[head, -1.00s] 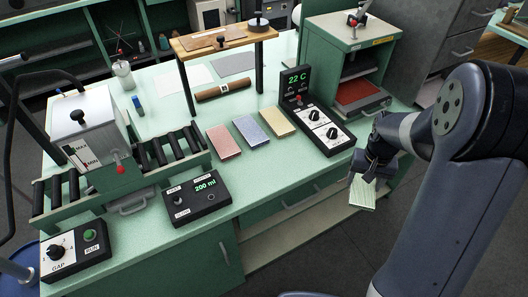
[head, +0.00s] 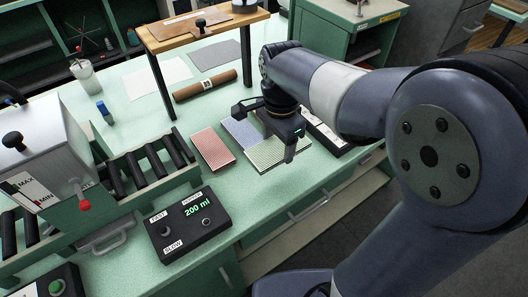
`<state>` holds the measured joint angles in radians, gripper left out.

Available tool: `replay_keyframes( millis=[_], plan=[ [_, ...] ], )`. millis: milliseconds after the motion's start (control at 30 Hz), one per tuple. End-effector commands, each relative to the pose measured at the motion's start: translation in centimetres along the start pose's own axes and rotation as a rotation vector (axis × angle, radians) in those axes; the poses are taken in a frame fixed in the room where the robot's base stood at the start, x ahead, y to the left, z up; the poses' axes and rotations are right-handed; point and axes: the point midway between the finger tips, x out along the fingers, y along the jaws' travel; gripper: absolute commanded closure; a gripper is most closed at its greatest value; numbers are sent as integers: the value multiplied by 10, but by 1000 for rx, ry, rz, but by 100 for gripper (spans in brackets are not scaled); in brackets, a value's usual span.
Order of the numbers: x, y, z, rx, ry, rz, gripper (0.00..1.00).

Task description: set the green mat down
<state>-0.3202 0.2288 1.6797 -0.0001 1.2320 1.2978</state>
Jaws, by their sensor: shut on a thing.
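The green mat (head: 276,154) is a thin, pale green checked rectangle, held roughly flat over the bench beside the blue mat. My gripper (head: 265,131) is above it, shut on it, and hides part of it. I cannot tell whether the mat touches anything below. The blue mat (head: 237,131) lies to its left, partly behind my gripper. The red mat (head: 212,149) lies further left on the green bench top (head: 252,199). The yellow mat, seen earlier to the right of the blue one, is hidden now.
A control box reading 200 ml (head: 188,224) stands at the front edge. A brown roll (head: 205,86) lies behind the mats, near a wooden raised shelf (head: 201,32). Black rollers (head: 150,163) stand left. My arm partly covers a black control panel (head: 322,132) at right.

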Motion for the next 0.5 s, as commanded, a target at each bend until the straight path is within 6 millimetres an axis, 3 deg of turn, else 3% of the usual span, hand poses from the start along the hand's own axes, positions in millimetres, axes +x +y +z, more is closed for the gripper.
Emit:
replay_keyframes(
  millis=[200,500],
  plan=[
    [42,1,0,1,-2,5,60],
    [77,1,0,0,-1,5,60]
  ],
)
